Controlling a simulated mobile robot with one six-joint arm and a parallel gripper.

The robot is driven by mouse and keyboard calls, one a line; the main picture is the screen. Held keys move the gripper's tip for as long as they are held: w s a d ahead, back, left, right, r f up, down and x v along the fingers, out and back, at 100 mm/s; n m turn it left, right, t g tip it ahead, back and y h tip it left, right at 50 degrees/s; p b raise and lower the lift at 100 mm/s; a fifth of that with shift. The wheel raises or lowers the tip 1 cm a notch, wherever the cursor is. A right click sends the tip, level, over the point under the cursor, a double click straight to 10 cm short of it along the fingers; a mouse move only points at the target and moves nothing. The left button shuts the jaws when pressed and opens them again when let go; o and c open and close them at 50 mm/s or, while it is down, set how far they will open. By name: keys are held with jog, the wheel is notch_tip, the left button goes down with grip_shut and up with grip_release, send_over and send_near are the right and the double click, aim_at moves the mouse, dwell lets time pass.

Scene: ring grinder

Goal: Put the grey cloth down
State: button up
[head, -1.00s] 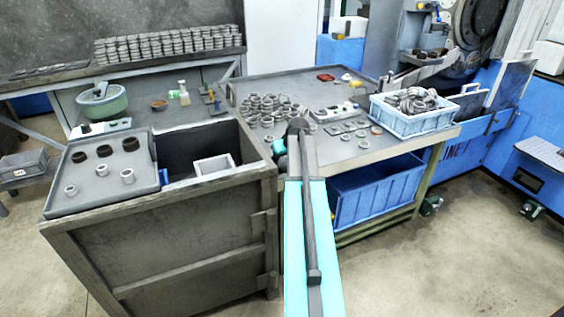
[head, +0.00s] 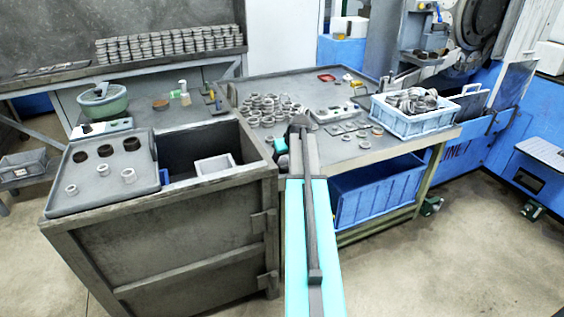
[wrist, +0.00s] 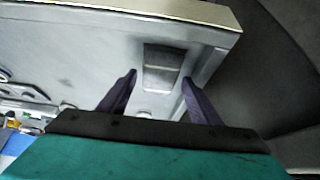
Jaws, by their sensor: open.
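A grey, flat rectangular piece that looks like the folded grey cloth (wrist: 163,60) lies on the pale work surface (wrist: 70,45) in the wrist view. It shows a darker and a lighter band. My gripper (wrist: 158,78) is open, with its two dark fingers apart on either side of the near end of the cloth. I cannot tell whether the fingers touch it. In the head view my arm hides the gripper and the cloth cannot be made out.
The workbench (head: 345,155) holds many metal rings (head: 270,108), a small control box (head: 333,113) and a blue crate of rings (head: 416,120). A grey cabinet (head: 170,240) with a ring tray (head: 100,195) stands at left. The surface's edge and dark floor show in the wrist view.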

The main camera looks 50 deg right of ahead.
jog(key=v, duration=1.1)
dwell(0.4)
dwell(0.4)
